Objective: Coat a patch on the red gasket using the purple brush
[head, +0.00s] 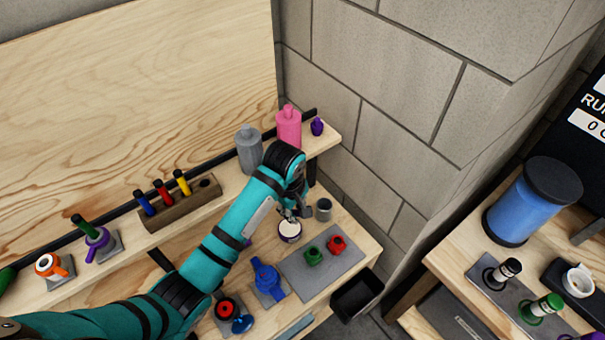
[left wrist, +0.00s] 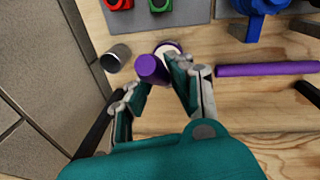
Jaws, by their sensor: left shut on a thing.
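My left gripper (head: 292,213) is over a round purple jar with a pale top (head: 290,232). In the left wrist view, my left gripper (left wrist: 158,88) is shut on the purple brush, whose thick purple handle (left wrist: 152,69) shows end-on. The handle covers part of the jar (left wrist: 169,48), and the brush tip is hidden. I cannot tell whether the tip touches the jar's contents. A small red part (head: 337,243), perhaps the red gasket, sits on the grey mat (head: 312,285) beside a green part (head: 313,256). My right gripper is not in view.
A metal cup (head: 323,209) stands just right of the jar. A rack (head: 180,208) holds blue, red and yellow brushes on the shelf. A blue fitting (head: 267,278) stands left of the mat. A purple rod (left wrist: 267,69) lies on the bench. The mat's front is clear.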

